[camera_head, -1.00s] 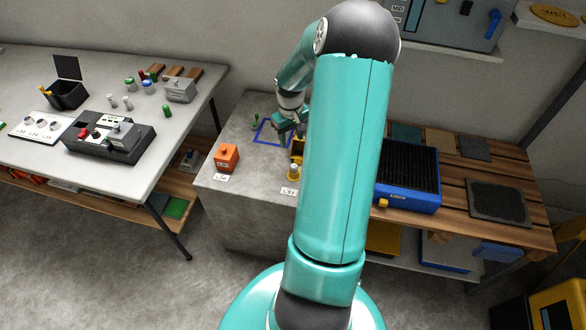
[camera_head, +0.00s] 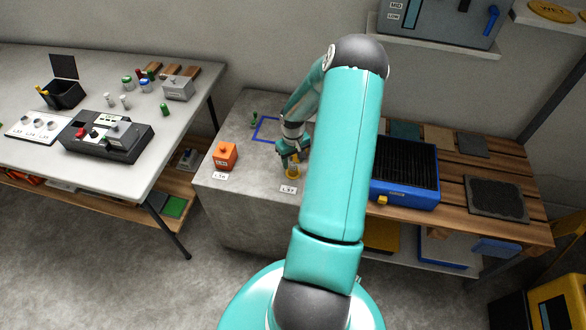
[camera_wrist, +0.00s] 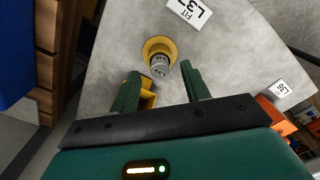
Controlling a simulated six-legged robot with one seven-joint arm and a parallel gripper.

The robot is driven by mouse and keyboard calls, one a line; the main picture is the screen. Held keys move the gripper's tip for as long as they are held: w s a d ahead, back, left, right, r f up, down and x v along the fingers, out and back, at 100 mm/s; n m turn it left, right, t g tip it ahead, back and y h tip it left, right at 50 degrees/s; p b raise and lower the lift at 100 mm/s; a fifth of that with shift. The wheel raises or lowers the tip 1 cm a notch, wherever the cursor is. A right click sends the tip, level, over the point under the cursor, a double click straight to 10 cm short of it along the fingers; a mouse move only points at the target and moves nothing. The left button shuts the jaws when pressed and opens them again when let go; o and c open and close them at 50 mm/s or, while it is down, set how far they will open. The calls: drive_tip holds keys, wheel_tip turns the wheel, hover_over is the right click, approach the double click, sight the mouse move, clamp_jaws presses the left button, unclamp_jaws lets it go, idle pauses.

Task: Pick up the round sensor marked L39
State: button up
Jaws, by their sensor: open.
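A small round grey sensor (camera_wrist: 160,67) stands in a yellow round base (camera_wrist: 151,45) on the grey stone-like top. Its side label looks like L39, though the print is small. In the head view the yellow base (camera_head: 293,174) shows just below my gripper (camera_head: 289,155), which hides most of the sensor. In the wrist view my gripper (camera_wrist: 160,73) is open, with one green finger on each side of the sensor's near end. I see no contact, and cannot tell how far the fingertips are above the sensor.
A card marked L37 (camera_wrist: 190,10) lies beside the base. An orange box (camera_head: 225,155) stands left, with a card marked L36 (camera_wrist: 280,89). A yellow block (camera_wrist: 147,98) is under my gripper. A blue dryer-like tray (camera_head: 407,198) stands right. A blue outline (camera_head: 265,128) marks bare top.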

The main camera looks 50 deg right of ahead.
drive_tip(key=shift+f, duration=0.8)
clamp_jaws()
drive_tip(key=shift+r, duration=0.1)
